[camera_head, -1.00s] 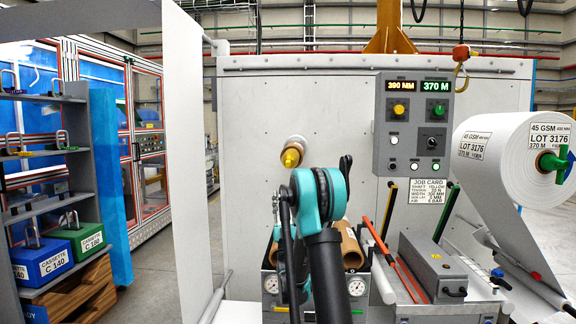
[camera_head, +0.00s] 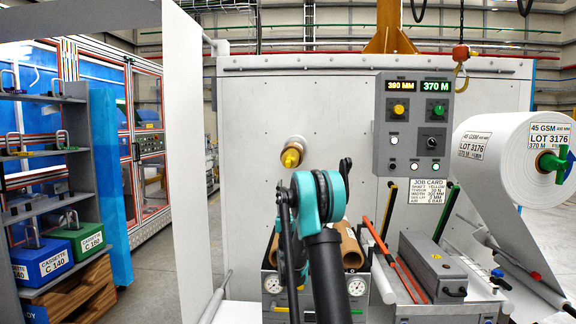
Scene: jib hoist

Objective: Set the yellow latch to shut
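A lever with a yellow grip (camera_head: 388,207) stands tilted above the front of the machine, left of a similar lever with a green grip (camera_head: 447,211). I take the yellow one for the yellow latch, but its base is hidden and I cannot tell its setting. A yellow-tipped shaft end (camera_head: 291,157) sticks out of the white machine wall. My arm's teal joint is in front of the machine. A dark piece just beyond it, seemingly part of my gripper (camera_head: 345,168), is left of the yellow lever and apart from it in the picture. My fingers are mostly hidden.
A control panel (camera_head: 413,130) has a yellow and a green knob. A job card (camera_head: 428,191) hangs below it. A large white roll (camera_head: 510,158) is at the right. Red-orange bars (camera_head: 392,262), brown cores (camera_head: 350,245) and a grey box (camera_head: 432,268) crowd the front. Shelves with cassettes (camera_head: 45,262) stand left.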

